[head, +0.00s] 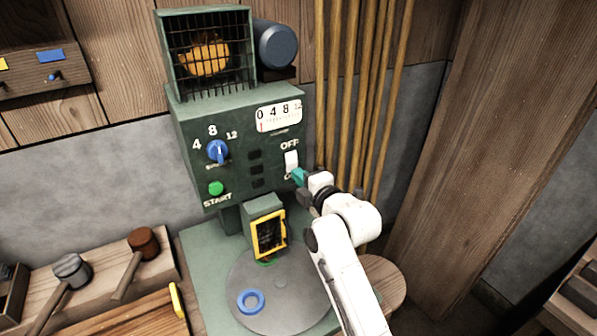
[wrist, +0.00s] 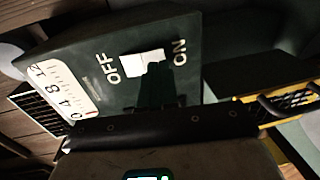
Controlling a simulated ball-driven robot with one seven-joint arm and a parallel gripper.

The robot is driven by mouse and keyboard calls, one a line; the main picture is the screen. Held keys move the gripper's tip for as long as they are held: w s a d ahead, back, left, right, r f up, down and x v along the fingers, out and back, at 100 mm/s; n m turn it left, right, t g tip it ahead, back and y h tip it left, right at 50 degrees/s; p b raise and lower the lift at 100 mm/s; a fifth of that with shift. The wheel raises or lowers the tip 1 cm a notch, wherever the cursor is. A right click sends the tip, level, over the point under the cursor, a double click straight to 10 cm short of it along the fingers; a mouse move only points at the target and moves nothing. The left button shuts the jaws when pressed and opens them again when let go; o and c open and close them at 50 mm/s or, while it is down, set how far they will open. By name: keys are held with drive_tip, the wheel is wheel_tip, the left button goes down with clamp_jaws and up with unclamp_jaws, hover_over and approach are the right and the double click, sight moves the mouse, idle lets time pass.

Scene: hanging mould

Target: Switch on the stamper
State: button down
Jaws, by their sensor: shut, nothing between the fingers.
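The green stamper (head: 185,120) stands against the wall. Its white switch (head: 291,160) is on the right of the front panel, with OFF above it and ON, mostly hidden, below. In the wrist view the switch (wrist: 143,58) lies between the OFF and ON lettering. My gripper (head: 299,176) is shut and empty, its teal fingertips at the switch's lower end. In the wrist view the dark fingers (wrist: 155,85) cover part of the switch on the ON side. I cannot tell whether they touch it or which way it is tipped.
The panel also has a blue dial (head: 217,151), a green START button (head: 216,188) and a white gauge (head: 279,115). A yellow-framed guard (head: 269,234) sits below, above a round grey plate (head: 278,290) with a blue ring (head: 250,301). Wooden poles (head: 350,80) stand right of the stamper.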

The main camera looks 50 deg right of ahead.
drive_tip(key=shift+w+d+f, duration=0.1)
drive_tip(key=shift+w+d, duration=0.05)
drive_tip(key=shift+w, duration=0.4)
drive_tip(key=shift+f, duration=0.1)
drive_tip(key=shift+w+b, duration=0.2)
drive_tip(key=shift+b, duration=0.5)
drive_tip(key=shift+f, duration=0.1)
